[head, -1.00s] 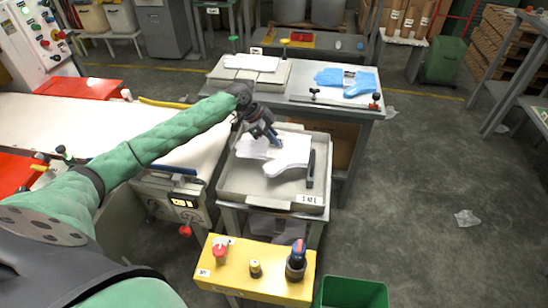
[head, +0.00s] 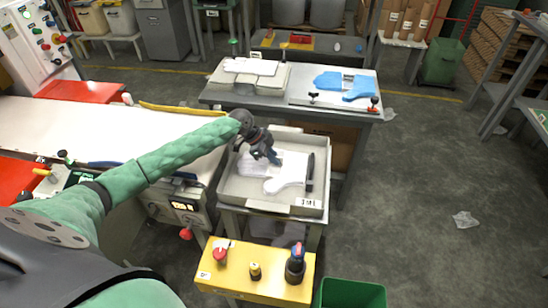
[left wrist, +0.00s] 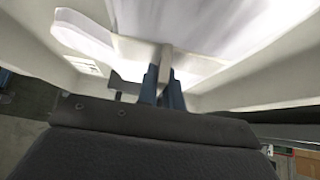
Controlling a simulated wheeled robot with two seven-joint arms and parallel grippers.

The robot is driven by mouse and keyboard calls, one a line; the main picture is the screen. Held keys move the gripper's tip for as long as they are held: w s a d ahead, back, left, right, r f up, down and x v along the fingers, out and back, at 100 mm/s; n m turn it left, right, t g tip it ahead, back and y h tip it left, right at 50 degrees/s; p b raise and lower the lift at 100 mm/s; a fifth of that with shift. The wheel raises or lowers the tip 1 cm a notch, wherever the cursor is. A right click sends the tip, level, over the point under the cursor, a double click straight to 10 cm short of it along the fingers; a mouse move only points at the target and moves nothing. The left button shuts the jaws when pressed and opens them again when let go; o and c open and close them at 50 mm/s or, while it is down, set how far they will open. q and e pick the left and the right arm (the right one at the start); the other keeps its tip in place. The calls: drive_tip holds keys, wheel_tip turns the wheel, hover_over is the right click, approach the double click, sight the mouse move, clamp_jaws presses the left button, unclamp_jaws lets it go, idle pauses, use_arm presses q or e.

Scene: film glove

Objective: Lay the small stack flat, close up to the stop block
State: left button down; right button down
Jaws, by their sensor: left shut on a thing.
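The small stack (head: 287,178) is white and glove-shaped and is over the bed of a shallow grey tray (head: 268,203). My left gripper (head: 274,159) is shut on its far left part. In the left wrist view the blue fingers (left wrist: 163,88) hold the pale stack (left wrist: 140,54). I cannot tell whether the whole stack touches the tray floor. The stop block, a slim black bar (head: 310,171), stands at the tray's right side; a narrow gap shows between it and the stack. More white film (head: 252,164) lies left of the gripper. My right gripper is out of view.
A yellow stand (head: 235,276) with knobs is in front of the tray, and a green bin (head: 350,294) is right of it. Behind is a grey table (head: 297,92) with blue glove shapes (head: 345,84). A white conveyor bed (head: 90,125) is at left.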

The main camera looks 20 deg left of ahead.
use_arm(q)
drive_tip(key=c, duration=1.5)
unclamp_jaws()
drive_tip(key=shift+c, duration=0.2)
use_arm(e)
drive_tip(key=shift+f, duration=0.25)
